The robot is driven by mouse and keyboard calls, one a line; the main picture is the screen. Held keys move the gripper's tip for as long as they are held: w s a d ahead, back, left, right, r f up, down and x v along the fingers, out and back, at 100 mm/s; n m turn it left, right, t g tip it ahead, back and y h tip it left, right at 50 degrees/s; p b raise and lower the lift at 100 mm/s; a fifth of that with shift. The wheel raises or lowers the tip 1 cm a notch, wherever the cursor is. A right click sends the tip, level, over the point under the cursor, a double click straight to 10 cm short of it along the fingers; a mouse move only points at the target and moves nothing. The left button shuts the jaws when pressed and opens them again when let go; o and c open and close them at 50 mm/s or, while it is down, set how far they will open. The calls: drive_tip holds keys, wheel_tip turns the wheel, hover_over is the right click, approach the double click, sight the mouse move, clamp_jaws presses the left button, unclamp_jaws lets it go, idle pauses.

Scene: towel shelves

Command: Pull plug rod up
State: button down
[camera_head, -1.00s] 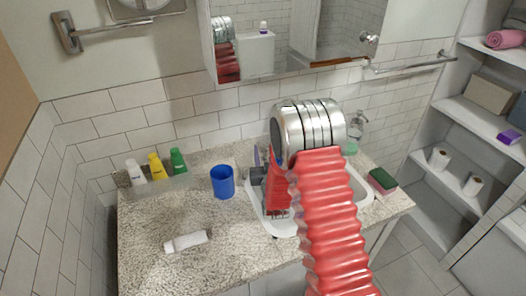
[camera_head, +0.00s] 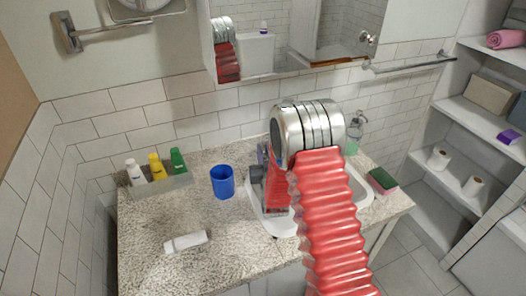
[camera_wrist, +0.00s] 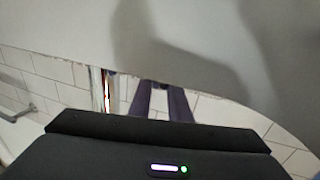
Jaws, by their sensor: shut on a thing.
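The white sink basin (camera_head: 361,194) is set in the speckled counter, and my arm covers much of it. My gripper (camera_head: 262,152) is at the sink's back left side, partly hidden behind my arm. A shiny chrome upright post (camera_wrist: 105,92) stands just left of the fingers.
A blue cup (camera_head: 222,184) stands left of the sink. A white tube (camera_head: 186,242) lies at the front left. A tray (camera_head: 178,184) of bottles is at the back left. A soap dispenser (camera_head: 358,127) and a sponge (camera_head: 382,179) are on the right. The mirror cabinet hangs above.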

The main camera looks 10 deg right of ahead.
idle(0.3)
drive_tip(key=shift+r, duration=1.3)
drive_tip(key=c, duration=1.6)
unclamp_jaws()
drive_tip(key=shift+c, duration=0.2)
drive_tip(key=s, duration=1.2)
drive_tip(key=shift+a, duration=0.4)
